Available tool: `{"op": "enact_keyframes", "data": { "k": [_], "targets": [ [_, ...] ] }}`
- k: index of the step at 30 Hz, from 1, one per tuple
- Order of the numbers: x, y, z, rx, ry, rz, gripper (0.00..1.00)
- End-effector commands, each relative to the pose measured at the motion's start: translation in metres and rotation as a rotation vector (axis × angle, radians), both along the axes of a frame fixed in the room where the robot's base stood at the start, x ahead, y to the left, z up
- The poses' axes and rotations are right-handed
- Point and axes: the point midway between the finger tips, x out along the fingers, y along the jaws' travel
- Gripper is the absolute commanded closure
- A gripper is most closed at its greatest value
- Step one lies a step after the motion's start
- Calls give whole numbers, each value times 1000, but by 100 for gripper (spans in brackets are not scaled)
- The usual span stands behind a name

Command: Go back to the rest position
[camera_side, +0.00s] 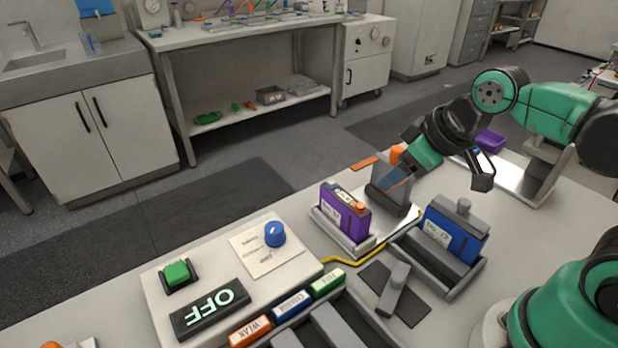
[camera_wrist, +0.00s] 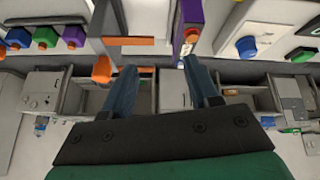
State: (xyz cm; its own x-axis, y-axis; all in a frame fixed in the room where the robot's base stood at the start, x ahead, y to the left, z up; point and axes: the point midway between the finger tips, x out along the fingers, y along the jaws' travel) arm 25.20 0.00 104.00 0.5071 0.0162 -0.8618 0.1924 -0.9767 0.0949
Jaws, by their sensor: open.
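My gripper (camera_side: 392,180) is above the table near a grey upright block (camera_side: 388,197), behind and to the right of the purple battery. In the wrist view its two blue fingers (camera_wrist: 160,66) are spread apart with nothing held between them. The purple battery (camera_side: 335,209) with an orange cap stands upright in a grey cradle (camera_side: 341,240). In the wrist view the purple battery (camera_wrist: 187,14) is at the top, beyond the right fingertip. In the side view the fingertips overlap the grey block; I cannot tell whether they touch it.
A blue battery (camera_side: 451,236) stands in a grey holder (camera_side: 440,275) at right. At front left are a green button (camera_side: 176,273), a blue knob (camera_side: 275,234) and a display reading OFF (camera_side: 209,309). A yellow cable (camera_side: 350,260) runs between. A purple bin (camera_side: 490,140) is behind the arm.

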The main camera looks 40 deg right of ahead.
Motion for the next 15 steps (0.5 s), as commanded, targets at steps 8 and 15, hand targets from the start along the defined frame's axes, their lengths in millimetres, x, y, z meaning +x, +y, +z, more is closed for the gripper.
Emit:
{"op": "enact_keyframes", "data": {
  "k": [8, 15],
  "targets": [
    [5, 0, 5, 105, -90, -192, 46],
    [5, 0, 4, 105, -88, -191, 46]
  ]
}}
